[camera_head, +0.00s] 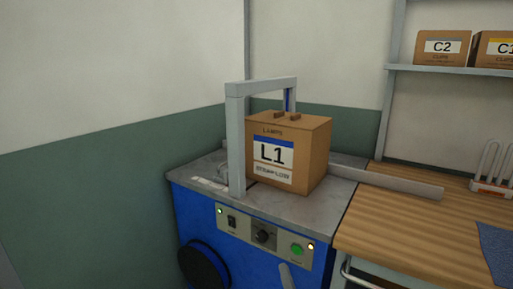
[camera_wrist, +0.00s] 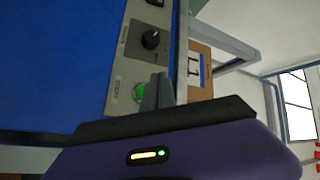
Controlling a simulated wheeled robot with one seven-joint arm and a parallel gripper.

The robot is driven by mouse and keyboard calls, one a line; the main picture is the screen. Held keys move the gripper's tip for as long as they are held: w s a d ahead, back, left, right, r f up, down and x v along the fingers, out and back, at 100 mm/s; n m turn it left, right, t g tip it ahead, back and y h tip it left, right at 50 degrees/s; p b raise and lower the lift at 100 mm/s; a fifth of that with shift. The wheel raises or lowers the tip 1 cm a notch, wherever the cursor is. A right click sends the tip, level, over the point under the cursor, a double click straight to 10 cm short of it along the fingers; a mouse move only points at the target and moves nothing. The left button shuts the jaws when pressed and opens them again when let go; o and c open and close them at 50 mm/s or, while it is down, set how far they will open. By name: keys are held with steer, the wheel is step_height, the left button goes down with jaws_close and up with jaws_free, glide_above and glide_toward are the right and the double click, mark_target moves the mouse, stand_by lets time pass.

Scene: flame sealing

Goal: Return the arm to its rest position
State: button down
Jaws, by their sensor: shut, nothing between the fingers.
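My gripper (camera_wrist: 161,92) is shut and empty. In the wrist view its grey fingers are together beside the green button (camera_wrist: 139,91) on the control panel (camera_wrist: 150,55); I cannot tell whether they touch it. In the head view only the tip of my gripper (camera_head: 287,276) shows at the bottom edge, in front of the panel and below the green button (camera_head: 297,249). The rest of my arm is out of the head view.
A blue strapping machine (camera_head: 240,255) has a grey arch (camera_head: 236,150) on top. A cardboard box labelled L1 (camera_head: 290,150) stands at the arch. A wooden bench (camera_head: 410,225) is to the right, and a shelf (camera_head: 450,70) above it holds boxes C2 (camera_head: 444,47) and C1 (camera_head: 494,48).

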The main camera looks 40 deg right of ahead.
steer(key=s+a+r+n+g+y+p, duration=0.1)
steer(key=s+a+r+n+y+p, duration=0.2)
steer(key=s, duration=0.9)
steer(key=s+a+r+n+g+y+p, duration=0.1)
steer(key=s+a+r+n+y+p, duration=0.2)
steer(key=s+a+r+n, duration=0.4)
steer(key=s+a+r+n+g+y+p, duration=0.1)
steer(key=s+a+r+n+y+p, duration=0.2)
steer(key=s+a, duration=0.9)
steer(key=s+r+n, duration=0.3)
steer(key=s, duration=0.4)
steer(key=shift+a+n+g, duration=0.2)
steer(key=shift+n+g, duration=0.2)
steer(key=shift+f, duration=0.1)
stand_by(1.5)
